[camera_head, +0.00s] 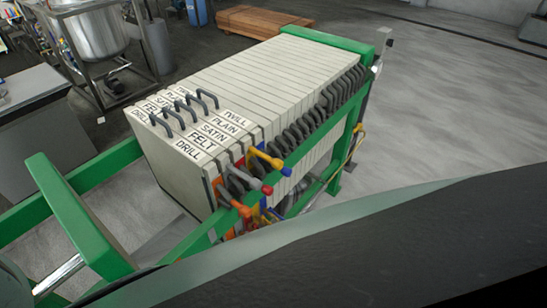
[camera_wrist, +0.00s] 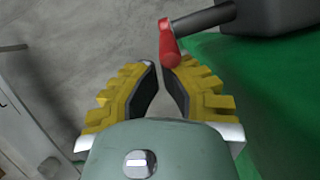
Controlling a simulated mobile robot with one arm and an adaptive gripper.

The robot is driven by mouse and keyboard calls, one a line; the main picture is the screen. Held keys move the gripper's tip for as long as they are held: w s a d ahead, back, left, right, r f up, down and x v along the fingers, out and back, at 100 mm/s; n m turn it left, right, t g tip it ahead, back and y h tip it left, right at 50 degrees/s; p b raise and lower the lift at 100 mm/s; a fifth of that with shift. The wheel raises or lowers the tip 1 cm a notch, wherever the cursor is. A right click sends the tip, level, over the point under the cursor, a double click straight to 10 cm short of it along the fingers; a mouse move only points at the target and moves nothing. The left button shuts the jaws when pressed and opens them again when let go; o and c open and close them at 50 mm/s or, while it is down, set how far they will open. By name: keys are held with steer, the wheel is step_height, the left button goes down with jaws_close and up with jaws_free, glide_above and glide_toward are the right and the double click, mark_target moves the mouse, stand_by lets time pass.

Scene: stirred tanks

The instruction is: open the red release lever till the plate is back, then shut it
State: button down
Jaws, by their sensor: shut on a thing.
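The red release lever (camera_wrist: 168,46) shows at the top middle of the wrist view, on a grey shaft from a dark grey housing (camera_wrist: 270,14). My gripper (camera_wrist: 163,76) has yellow ribbed fingers with dark pads and is shut on the lever's lower end, at the fingertips. The head view does not show my gripper, and I cannot make out the release lever there. In that view a row of pale plates (camera_head: 255,75) stands packed in a green frame. The near plates bear the labels DRILL, FELT, SATIN, PLAIN and TWILL, with dark handles on top.
Yellow (camera_head: 270,160), grey-and-red and orange (camera_head: 233,201) valve handles stick out along the plates' right side. A green crossbeam (camera_head: 75,215) stands at the near left. A steel tank (camera_head: 92,35) is at the back left.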

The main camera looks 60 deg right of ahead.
steer(key=shift+w+a+r, duration=0.15)
steer(key=shift+a+r, duration=0.05)
steer(key=shift+a, duration=0.15)
stand_by(1.0)
